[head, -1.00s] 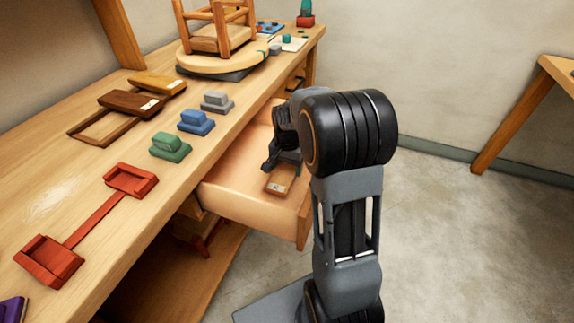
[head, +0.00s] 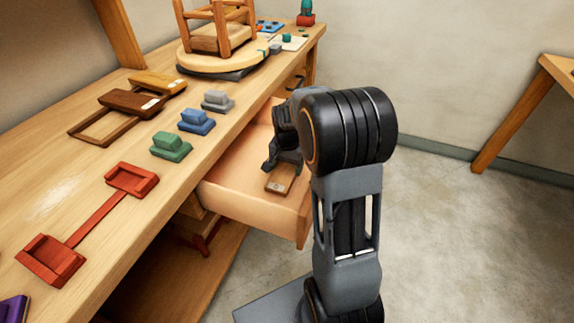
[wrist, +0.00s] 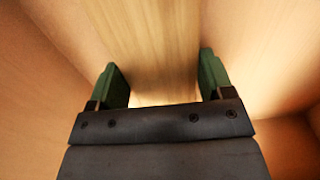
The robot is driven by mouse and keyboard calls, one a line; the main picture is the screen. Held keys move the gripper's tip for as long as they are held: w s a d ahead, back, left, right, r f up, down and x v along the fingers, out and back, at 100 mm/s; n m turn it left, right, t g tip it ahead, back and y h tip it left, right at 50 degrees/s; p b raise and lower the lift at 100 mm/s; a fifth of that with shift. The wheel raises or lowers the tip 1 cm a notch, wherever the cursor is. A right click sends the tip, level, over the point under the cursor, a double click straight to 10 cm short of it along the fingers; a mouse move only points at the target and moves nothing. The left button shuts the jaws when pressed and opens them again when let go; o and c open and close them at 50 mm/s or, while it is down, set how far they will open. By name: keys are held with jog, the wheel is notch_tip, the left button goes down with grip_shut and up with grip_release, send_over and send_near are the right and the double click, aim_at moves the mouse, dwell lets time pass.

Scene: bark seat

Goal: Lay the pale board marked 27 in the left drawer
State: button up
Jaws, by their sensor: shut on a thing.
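The open drawer (head: 248,207) juts from the front of the workbench. My gripper (head: 277,164) is down inside it, partly hidden behind my own arm. In the wrist view my gripper (wrist: 163,82) has its green finger pads on either side of a pale wood-grained board (wrist: 145,35), and it is shut on it. The drawer's walls surround it. No number is readable. In the head view a brownish board (head: 281,179) with a small light mark shows in the drawer by the fingertips. I cannot tell whether it is the held one.
On the bench (head: 75,190) lie a red two-ended holder (head: 131,180), green (head: 171,147), blue (head: 196,122) and grey (head: 217,101) blocks, and brown boards (head: 127,102). A stool (head: 217,42) stands on a round turntable behind. Floor at the right is clear.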

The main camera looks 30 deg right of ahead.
jog(key=shift+f, duration=0.3)
jog(key=o, duration=1)
jog(key=shift+o, duration=0.2)
jog(key=shift+r, duration=0.15)
jog(key=shift+r+p, duration=2.95)
jog(key=shift+r, duration=0.45)
